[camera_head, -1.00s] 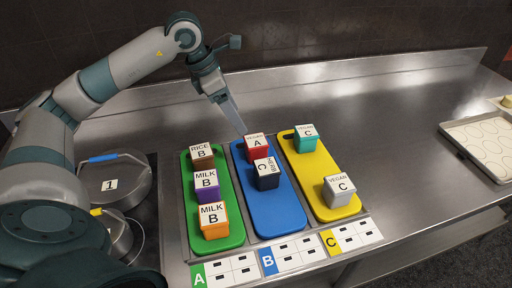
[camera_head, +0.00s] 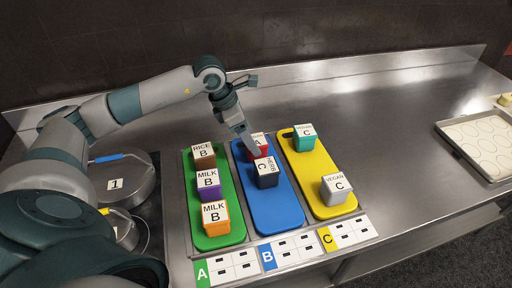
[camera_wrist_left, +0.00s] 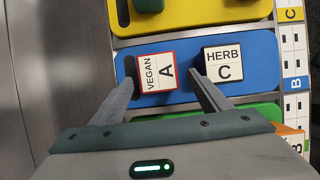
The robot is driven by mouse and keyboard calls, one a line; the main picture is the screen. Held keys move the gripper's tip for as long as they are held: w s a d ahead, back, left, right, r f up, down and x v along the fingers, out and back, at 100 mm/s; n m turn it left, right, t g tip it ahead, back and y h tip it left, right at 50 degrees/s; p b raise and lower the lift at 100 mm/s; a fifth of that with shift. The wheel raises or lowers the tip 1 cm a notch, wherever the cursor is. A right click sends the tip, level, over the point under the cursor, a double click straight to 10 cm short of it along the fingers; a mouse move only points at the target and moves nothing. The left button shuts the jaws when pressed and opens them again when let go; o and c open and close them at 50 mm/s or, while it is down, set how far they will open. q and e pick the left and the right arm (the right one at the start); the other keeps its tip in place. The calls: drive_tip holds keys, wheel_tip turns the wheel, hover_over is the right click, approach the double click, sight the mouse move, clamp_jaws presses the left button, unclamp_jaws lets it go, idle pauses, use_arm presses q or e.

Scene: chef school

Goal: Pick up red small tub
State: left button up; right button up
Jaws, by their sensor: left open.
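The red small tub (camera_head: 262,141), with a white lid marked VEGAN A, stands at the far end of the blue tray (camera_head: 285,215). It is partly hidden behind my left gripper (camera_head: 253,151) in the head view. In the left wrist view the red tub (camera_wrist_left: 156,73) lies in the space between the open fingers of my left gripper (camera_wrist_left: 162,80). The fingers hold nothing. The black tub marked HERB C (camera_head: 267,173) stands close by on the same tray, and one fingertip is beside it in the wrist view. My right gripper is not in view.
The green tray (camera_head: 222,234) on the left holds brown, purple and orange tubs. The yellow tray (camera_head: 318,177) on the right holds a teal tub (camera_head: 304,137) and a grey tub (camera_head: 335,190). Pots stand at the left.

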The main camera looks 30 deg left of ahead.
use_arm(q)
drive_tip(key=shift+p+x, duration=1)
drive_tip(key=shift+p, duration=0.1)
drive_tip(key=shift+p+x, duration=0.5)
drive_tip(key=shift+x, duration=0.55)
drive_tip(key=shift+w+d+f, duration=0.1)
drive_tip(key=shift+w+f, duration=0.2)
drive_tip(key=shift+f, duration=0.15)
drive_tip(key=c, duration=1.3)
